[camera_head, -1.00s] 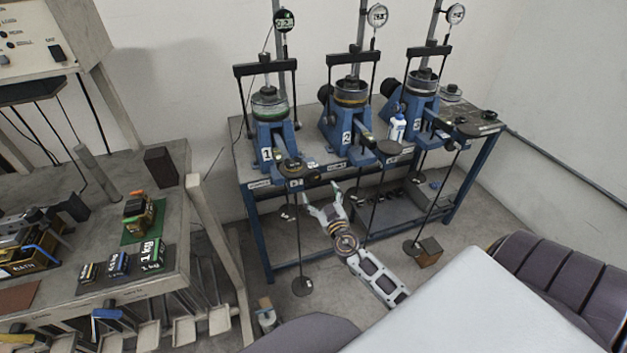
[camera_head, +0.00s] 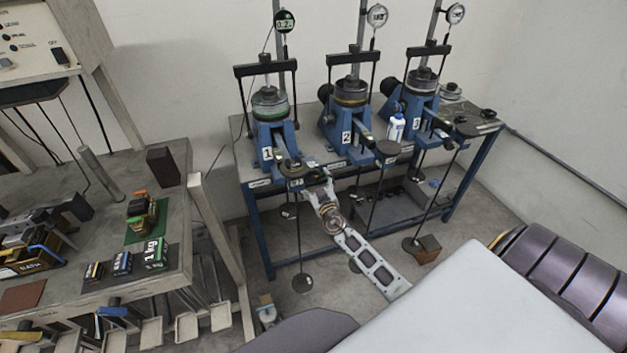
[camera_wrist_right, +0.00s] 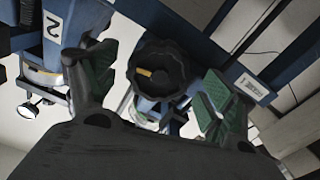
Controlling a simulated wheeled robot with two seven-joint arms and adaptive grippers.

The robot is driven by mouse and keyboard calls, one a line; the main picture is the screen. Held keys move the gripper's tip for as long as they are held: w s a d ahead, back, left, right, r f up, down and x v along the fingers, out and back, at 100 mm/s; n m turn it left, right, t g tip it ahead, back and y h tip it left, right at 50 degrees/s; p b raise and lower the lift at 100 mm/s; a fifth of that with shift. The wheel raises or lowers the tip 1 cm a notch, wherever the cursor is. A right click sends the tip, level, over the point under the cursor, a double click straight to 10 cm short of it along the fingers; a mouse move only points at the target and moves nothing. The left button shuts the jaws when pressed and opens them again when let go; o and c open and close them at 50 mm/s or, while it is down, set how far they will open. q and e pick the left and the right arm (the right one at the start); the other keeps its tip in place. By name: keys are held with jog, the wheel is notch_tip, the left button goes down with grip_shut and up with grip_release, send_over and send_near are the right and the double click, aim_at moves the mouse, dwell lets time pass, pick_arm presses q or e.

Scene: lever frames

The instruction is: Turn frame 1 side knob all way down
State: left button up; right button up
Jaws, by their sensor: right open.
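Frame 1 (camera_head: 275,135) is a blue lever frame at the left of the back bench, with a number 1 plate and a black lever-end piece in front. My right gripper (camera_head: 318,190) is at the bench's front edge, just right of and below that piece. In the right wrist view, the gripper (camera_wrist_right: 155,88) is open, with green-padded fingers on either side of a black scalloped knob (camera_wrist_right: 160,68) with a yellow mark. The knob lies between the fingers; contact cannot be told. The knob is hidden in the head view. My left gripper is not in view.
Frame 2 (camera_head: 350,125) and frame 3 (camera_head: 420,110) stand to the right on the same bench, with a white bottle (camera_head: 396,127) between them. Thin hanger rods with round plates hang before the bench. A grey bench (camera_head: 100,180) with weights stands at left.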

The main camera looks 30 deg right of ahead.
jog(key=shift+w, duration=0.2)
jog(key=c, duration=1)
